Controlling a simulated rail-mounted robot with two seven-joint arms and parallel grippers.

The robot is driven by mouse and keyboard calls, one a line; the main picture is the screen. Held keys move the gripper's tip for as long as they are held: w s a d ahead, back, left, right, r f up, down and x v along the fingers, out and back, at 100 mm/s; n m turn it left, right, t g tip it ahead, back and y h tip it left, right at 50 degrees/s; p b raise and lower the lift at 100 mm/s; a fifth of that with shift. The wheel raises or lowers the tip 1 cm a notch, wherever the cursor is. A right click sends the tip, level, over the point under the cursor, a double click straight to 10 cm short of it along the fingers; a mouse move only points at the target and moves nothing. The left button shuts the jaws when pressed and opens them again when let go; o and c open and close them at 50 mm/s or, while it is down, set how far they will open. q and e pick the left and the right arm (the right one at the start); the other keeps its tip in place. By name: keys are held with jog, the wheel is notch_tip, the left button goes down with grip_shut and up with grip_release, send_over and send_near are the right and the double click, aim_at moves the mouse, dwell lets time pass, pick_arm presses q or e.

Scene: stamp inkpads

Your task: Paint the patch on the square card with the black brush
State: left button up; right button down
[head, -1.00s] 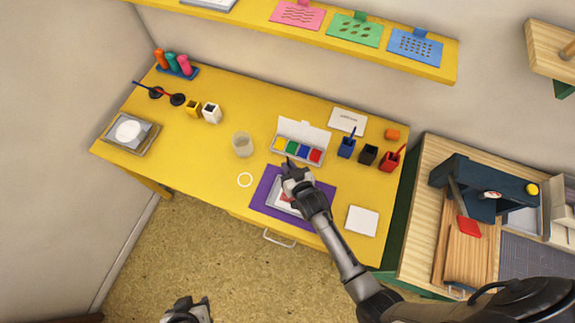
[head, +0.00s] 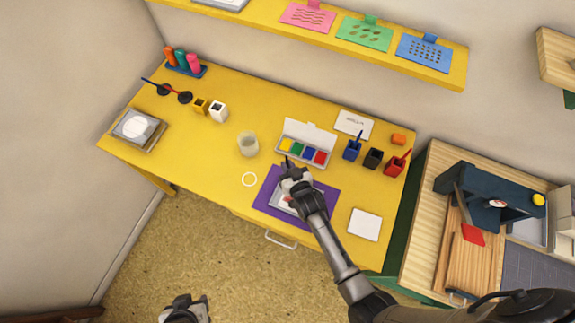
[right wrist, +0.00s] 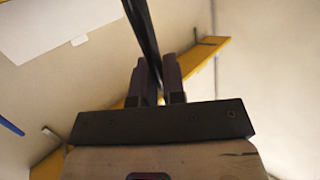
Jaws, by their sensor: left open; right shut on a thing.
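My right gripper (head: 290,176) is shut on the black brush (head: 288,161), whose dark handle sticks up past the fingers. In the right wrist view the black handle (right wrist: 143,38) runs up from between the two fingers (right wrist: 157,80). This gripper is over a pale square card (head: 283,206) on a purple mat (head: 264,199). A reddish patch on the card shows partly beside the gripper. The rest of the patch and the brush's bristles are hidden. My left gripper (head: 187,308) is open and empty at the bottom edge, away from the table.
An open paintbox (head: 308,150) lies just behind the mat. Blue (head: 352,151), black (head: 373,159) and red (head: 395,167) cups stand right. A white square (head: 364,224) lies right of the mat.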

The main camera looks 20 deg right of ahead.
jog(key=shift+s+d, duration=0.35)
jog(key=shift+d+p, duration=0.1)
jog(key=shift+p, duration=0.25)
jog(key=shift+s+d, duration=0.3)
jog(key=shift+d, duration=0.05)
jog(key=shift+w+a, duration=0.15)
